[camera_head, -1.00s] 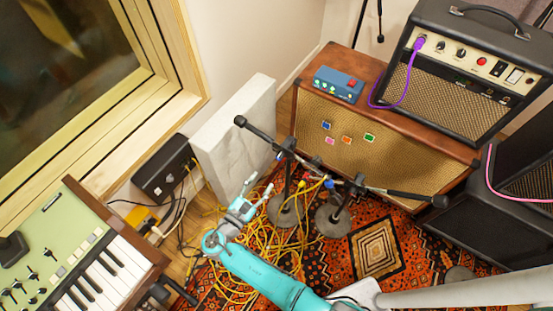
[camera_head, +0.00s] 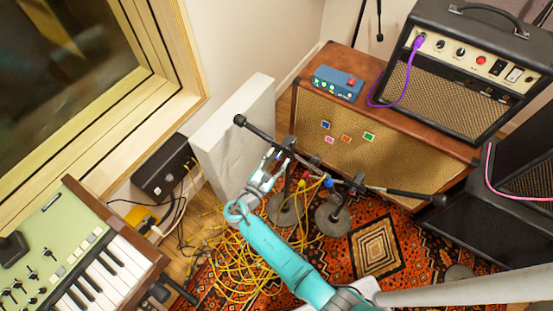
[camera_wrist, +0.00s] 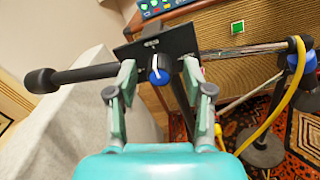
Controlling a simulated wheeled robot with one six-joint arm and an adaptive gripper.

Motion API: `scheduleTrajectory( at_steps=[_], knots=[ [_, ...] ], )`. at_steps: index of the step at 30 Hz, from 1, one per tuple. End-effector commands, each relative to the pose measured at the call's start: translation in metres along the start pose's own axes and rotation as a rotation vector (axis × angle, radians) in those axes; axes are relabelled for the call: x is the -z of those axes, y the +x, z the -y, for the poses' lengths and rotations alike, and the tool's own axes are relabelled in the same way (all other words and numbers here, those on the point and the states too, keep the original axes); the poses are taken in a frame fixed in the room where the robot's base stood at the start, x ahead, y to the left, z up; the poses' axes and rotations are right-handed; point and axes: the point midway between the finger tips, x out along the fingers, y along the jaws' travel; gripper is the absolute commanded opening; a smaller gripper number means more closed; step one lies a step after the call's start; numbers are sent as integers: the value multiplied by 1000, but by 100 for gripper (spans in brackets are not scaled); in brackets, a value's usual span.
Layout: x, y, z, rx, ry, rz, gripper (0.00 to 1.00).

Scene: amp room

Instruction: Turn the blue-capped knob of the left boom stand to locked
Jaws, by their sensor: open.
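The left boom stand (camera_head: 289,143) has a dark boom running up-left to a thick black end, and a round base on the rug. In the wrist view its blue-capped knob (camera_wrist: 159,68) sits below a black plate (camera_wrist: 153,44) with small unreadable marking. A white pointer line on the cap points nearly straight up, towards the plate. My gripper (camera_wrist: 160,76) is open, with one finger left and one right of the knob, and gaps show on both sides. In the head view my gripper (camera_head: 270,163) is at the stand's joint and largely hides the knob.
A second boom stand (camera_head: 356,186) with a blue knob (camera_head: 328,183) stands close on the right. Yellow cables (camera_head: 250,255) lie tangled on the rug. A pale panel (camera_head: 232,130) leans behind the left boom. A wooden speaker cabinet (camera_head: 400,148) stands behind both stands.

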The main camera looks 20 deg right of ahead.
Motion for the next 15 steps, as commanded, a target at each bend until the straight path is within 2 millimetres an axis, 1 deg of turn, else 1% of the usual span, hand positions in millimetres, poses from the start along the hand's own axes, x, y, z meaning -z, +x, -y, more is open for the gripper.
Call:
scheduleTrajectory(
  at_steps=[2,3,5,6,9,15],
  knots=[
    [0,0,0,0,0,0,51],
    [0,0,0,0,0,0,49],
    [0,0,0,0,0,0,34],
    [0,0,0,0,0,0,24],
    [0,0,0,0,1,0,0],
    [0,0,0,0,4,0,0]
  ],
)
